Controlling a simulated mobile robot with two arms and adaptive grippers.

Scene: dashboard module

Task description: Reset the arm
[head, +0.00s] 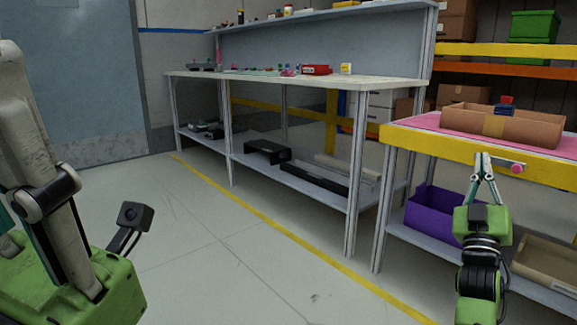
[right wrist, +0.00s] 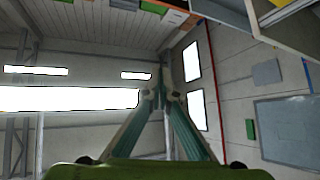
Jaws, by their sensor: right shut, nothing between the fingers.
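My right gripper (head: 484,157) stands up in front of the table with the pink top, at the right of the head view. Its fingertips are together, and nothing shows between them. In the right wrist view the closed fingers (right wrist: 160,88) point up toward the ceiling and bright windows. My left arm (head: 62,190) is at the left of the head view, partly cut off by the frame edge. The fingers of my left gripper do not show.
A pink-topped table (head: 425,122) with a yellow edge holds a cardboard box (head: 515,128). A purple bin (head: 432,214) is on its lower shelf. A long workbench (head: 395,83) carries small parts. The floor (head: 215,250) in front is clear.

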